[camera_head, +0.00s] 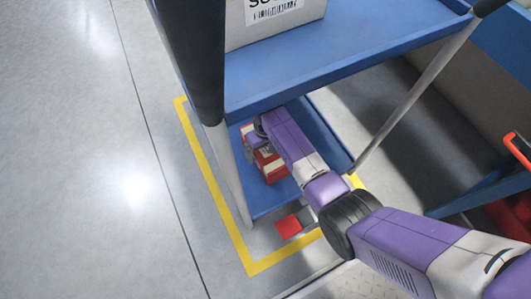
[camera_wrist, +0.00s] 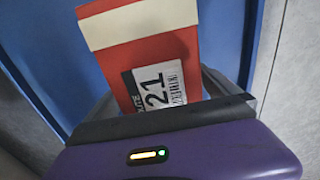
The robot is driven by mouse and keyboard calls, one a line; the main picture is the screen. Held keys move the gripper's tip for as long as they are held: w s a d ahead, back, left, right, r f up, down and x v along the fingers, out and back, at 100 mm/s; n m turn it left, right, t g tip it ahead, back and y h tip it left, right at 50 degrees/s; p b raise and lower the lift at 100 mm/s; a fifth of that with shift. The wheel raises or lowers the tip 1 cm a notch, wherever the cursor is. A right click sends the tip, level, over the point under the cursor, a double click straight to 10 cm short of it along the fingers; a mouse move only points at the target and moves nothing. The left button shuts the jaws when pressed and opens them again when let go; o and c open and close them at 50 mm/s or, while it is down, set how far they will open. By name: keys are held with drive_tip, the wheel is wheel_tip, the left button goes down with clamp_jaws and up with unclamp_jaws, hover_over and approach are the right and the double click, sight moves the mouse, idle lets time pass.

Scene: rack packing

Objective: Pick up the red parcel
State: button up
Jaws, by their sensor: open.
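The red parcel (camera_head: 272,166) lies on the lower blue shelf (camera_head: 315,130) of a cart, partly hidden behind my arm and gripper. It is red with a pale band. In the wrist view the parcel (camera_wrist: 150,60) fills the middle, with a cream band at its far end and a white label with "21" and a barcode. My gripper (camera_head: 256,143) is open at the parcel. In the wrist view its grey fingers (camera_wrist: 160,95) show to either side of the parcel's near part. I cannot tell whether they touch it.
The upper blue shelf (camera_head: 350,55) overhangs the parcel and carries a labelled box (camera_head: 275,20). A dark corner post (camera_head: 196,60) and a thin grey post (camera_head: 415,90) flank the opening. A red square (camera_head: 288,226) lies by the yellow floor line (camera_head: 212,180). Floor at left is clear.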

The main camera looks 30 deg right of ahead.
drive_tip(key=shift+f, duration=0.1)
drive_tip(key=shift+c, duration=0.4)
drive_tip(key=shift+w, duration=0.1)
drive_tip(key=c, duration=1.9)
drive_tip(key=shift+o, duration=0.2)
